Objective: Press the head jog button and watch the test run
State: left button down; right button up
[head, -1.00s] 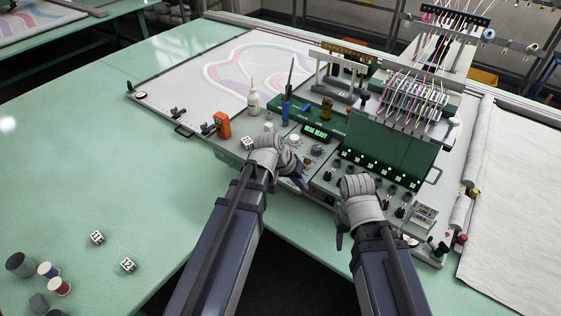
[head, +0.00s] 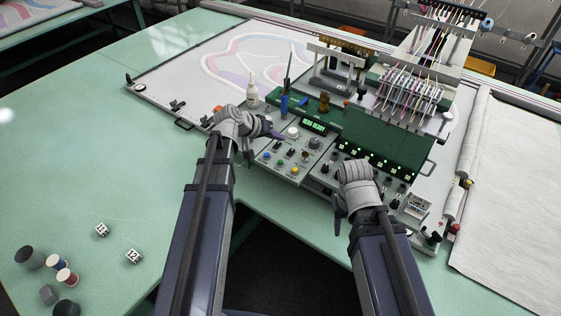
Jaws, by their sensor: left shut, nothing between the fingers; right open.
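The grey control panel (head: 262,172) sits at the front of the tufting machine, with a lit green display (head: 314,126) that seems to read "HEAD READY". Below the display are a pale knob (head: 293,132) and small coloured buttons, including a blue one (head: 267,155), a green one (head: 280,162) and a yellow one (head: 294,170). I cannot read which is the head jog button. My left gripper (head: 277,134) is shut and empty, its tip over the panel's upper left, near the pale knob. My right gripper (head: 339,222) is open, in front of the right-hand panel. The tufting head (head: 408,92) carries several coloured yarns.
A white glue bottle (head: 252,95) and an orange device (head: 217,113) stand near my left gripper. A green cover (head: 385,142) with lit indicators rises behind the right panel. Spools (head: 62,275) and numbered cubes (head: 133,256) lie on the green table (head: 85,190).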

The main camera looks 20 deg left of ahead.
pick_arm(q)
jog(key=shift+f+b, duration=4.35)
jog(key=shift+f, duration=0.1)
jog(key=shift+f+b, duration=0.35)
jog(key=shift+b, duration=0.05)
jog(key=shift+f+b, duration=0.5)
jog(key=shift+f, duration=0.05)
jog(key=shift+r, duration=0.2)
jog(key=shift+r+p, duration=0.75)
jog(key=shift+p, duration=0.2)
notch_tip(320, 180, up, 5)
jog(key=p, duration=0.5)
